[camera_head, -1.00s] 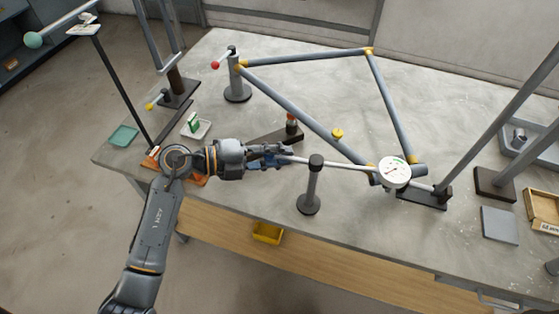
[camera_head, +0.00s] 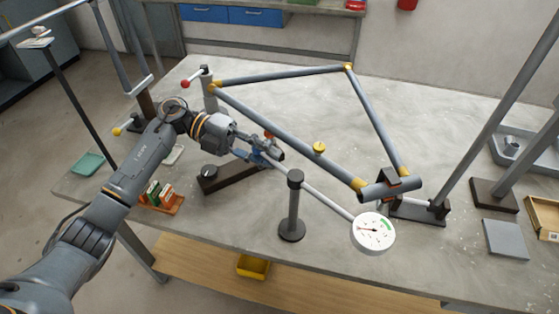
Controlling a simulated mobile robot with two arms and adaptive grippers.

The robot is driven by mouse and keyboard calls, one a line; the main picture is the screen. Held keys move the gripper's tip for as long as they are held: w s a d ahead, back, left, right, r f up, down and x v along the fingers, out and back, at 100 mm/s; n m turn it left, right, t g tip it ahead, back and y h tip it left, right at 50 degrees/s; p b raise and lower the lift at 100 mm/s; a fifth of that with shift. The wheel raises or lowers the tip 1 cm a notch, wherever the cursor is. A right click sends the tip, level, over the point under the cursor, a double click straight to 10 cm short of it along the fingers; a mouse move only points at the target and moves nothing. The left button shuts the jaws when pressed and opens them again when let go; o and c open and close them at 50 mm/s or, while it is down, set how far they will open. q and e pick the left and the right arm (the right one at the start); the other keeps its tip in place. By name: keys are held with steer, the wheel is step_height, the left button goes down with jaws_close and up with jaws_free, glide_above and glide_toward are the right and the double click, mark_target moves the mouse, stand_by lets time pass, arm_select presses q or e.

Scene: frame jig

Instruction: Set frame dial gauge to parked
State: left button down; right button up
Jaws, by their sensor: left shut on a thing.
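The frame dial gauge (camera_head: 373,232) has a round white face with a green patch and hangs near the table's front edge. My left gripper (camera_head: 264,153) is shut on the far end of the gauge rod, on the other side of the post from the dial. Its fingers partly hide that end. My right gripper is not in view.
A dark bar (camera_head: 228,178) lies under my left arm. An orange rack (camera_head: 160,200) sits at the table's left front. A grey square plate (camera_head: 506,239) and a cardboard box (camera_head: 543,216) lie at the right. The table inside the frame is mostly clear.

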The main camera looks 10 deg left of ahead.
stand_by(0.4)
arm_select(q)
steer(key=c, duration=1.4)
jaws_free()
steer(key=shift+w+d, duration=0.1)
steer(key=v, duration=1.2)
steer(key=shift+f, duration=0.1)
